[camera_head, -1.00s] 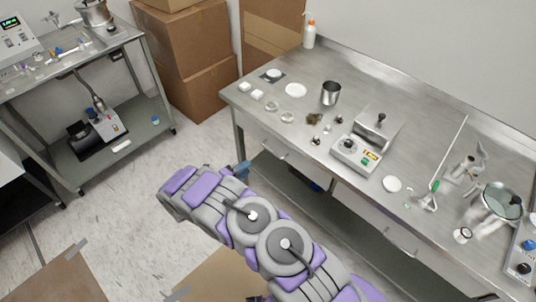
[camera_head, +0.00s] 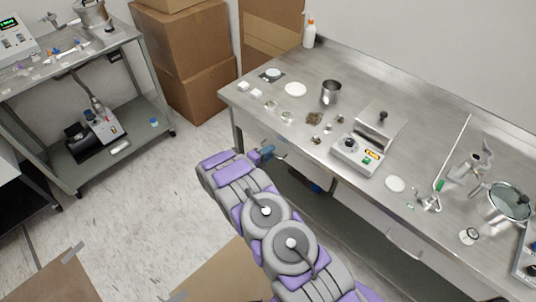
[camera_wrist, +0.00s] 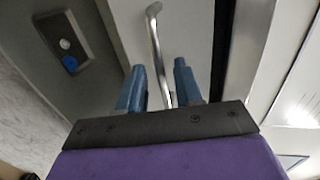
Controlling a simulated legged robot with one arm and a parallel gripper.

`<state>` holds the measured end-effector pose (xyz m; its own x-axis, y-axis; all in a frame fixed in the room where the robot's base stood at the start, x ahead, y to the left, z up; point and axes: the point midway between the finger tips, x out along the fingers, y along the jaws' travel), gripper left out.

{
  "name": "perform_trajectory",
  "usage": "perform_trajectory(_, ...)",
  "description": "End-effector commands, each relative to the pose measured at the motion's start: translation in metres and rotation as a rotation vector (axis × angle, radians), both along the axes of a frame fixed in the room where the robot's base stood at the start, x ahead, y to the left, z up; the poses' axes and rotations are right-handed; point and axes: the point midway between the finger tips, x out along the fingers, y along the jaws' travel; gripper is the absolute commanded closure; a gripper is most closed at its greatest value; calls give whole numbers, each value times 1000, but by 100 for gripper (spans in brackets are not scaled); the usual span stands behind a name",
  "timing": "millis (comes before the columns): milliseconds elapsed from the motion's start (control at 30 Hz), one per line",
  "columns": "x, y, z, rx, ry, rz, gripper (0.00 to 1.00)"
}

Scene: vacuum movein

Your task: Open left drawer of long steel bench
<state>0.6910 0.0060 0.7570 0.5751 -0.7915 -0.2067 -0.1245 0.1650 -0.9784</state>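The long steel bench (camera_head: 330,125) runs along the wall on the right in the head view. Its left drawer (camera_head: 300,165) is a pale front under the top, and it looks closed. In the wrist view its metal bar handle (camera_wrist: 154,45) extends between the two blue fingers of my gripper (camera_wrist: 160,78). The fingers are open, one on each side of the bar, with gaps visible. In the head view my gripper (camera_head: 266,152) is at the left drawer's front, mostly hidden behind my arm.
The right drawer (camera_head: 385,225) has its own bar handle. Cardboard boxes (camera_head: 190,50) stand left of the bench. A steel cart (camera_head: 130,125) is farther left. The floor between is clear.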

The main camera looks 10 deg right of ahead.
Motion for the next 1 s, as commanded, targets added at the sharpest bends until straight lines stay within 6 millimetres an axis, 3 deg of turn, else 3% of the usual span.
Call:
perform_trajectory(167,0,0,0,0,0,0,65)
perform_trajectory(533,0,0,0,0,0,0,100)
perform_trajectory(1000,0,0,-2,0,3,-1,100)
